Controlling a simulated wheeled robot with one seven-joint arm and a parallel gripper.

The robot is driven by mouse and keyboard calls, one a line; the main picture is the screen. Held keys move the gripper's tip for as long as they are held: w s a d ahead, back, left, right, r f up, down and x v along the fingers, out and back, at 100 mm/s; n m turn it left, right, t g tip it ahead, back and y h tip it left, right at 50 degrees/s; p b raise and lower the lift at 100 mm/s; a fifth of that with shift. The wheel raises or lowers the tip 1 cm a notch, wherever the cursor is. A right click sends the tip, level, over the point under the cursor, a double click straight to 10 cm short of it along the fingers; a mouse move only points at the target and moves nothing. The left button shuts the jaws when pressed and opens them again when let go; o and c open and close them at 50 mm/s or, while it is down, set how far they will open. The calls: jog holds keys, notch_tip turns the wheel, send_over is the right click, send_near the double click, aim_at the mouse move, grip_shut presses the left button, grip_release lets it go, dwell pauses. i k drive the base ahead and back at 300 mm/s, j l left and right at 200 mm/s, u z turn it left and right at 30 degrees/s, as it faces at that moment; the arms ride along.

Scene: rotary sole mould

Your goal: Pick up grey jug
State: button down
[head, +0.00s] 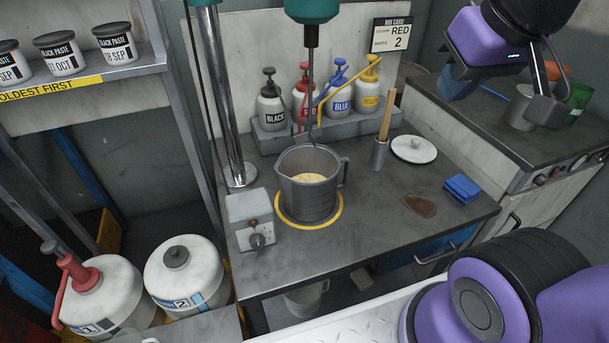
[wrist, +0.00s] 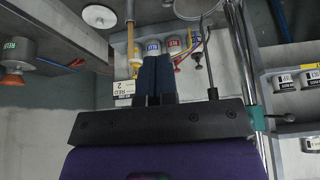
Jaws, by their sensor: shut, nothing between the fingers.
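The grey jug (head: 306,198) stands upright on the bench inside a yellow ring (head: 310,225), with pale cream contents and its handle to the right. The mixer's thin shaft (head: 311,95) comes down at the jug's mouth. A grey shape at the top edge of the wrist view may be the jug, but it is cut off. My gripper (head: 460,88) is high at the upper right, well apart from the jug. Its dark blue fingers (wrist: 153,80) are together and empty in the wrist view.
Pump bottles (head: 341,92) stand in a rack (head: 275,140) behind the jug. A control box (head: 250,215) is left of it; a tool holder (head: 380,153), white lid (head: 414,149) and blue block (head: 462,188) are right. Another grey container (head: 304,300) is partly hidden below the bench.

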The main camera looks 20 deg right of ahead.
aim_at(308, 175)
jog(key=l+u, duration=0.2)
jog(key=l, duration=0.45)
jog(key=l+u, duration=0.25)
jog(key=l, duration=0.45)
jog(key=k, duration=0.05)
